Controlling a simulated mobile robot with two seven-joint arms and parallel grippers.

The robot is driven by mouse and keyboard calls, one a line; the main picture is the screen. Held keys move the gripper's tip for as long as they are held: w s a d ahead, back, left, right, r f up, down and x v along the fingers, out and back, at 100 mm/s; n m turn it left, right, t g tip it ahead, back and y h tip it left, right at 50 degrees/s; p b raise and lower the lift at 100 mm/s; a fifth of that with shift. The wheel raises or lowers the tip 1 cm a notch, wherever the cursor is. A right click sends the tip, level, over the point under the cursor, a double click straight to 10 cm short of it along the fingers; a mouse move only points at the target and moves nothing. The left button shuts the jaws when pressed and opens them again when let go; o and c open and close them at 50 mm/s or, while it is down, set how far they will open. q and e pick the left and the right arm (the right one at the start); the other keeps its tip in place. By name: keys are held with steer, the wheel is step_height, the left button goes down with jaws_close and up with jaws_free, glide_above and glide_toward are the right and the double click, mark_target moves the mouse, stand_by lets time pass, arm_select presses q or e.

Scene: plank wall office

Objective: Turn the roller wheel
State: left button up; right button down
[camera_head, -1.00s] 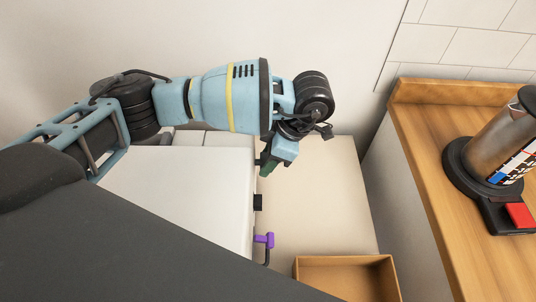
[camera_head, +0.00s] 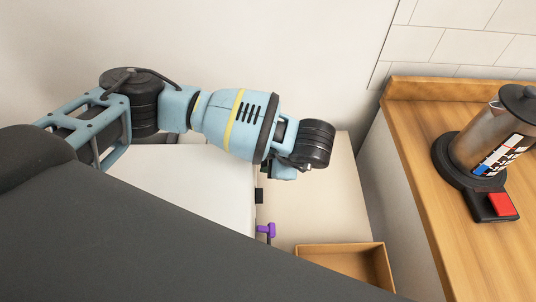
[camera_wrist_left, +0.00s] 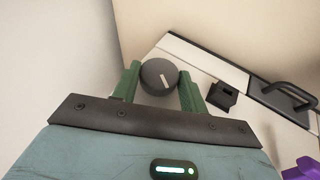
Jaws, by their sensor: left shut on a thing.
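The roller wheel (camera_wrist_left: 157,72), a dark grey round knob with a pale mark, sits on the side of a white machine (camera_wrist_left: 200,58) in the left wrist view. My left gripper (camera_wrist_left: 160,79) has its two green fingers on either side of the wheel and is shut on it. In the head view the white machine (camera_head: 185,188) lies under my left arm. My right gripper is not in view.
A purple part (camera_head: 266,230) and a small black block (camera_head: 259,196) stick out from the machine's side. An open brown box (camera_head: 343,250) stands in front. A wooden counter (camera_head: 430,175) at right holds a coffee press (camera_head: 482,140). Walls stand behind.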

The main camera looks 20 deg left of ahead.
arm_select(q)
steer(key=o, duration=1)
steer(key=v, duration=0.8)
steer(key=shift+p, duration=0.3)
steer(key=shift+f, duration=0.1)
steer(key=shift+c, duration=0.2)
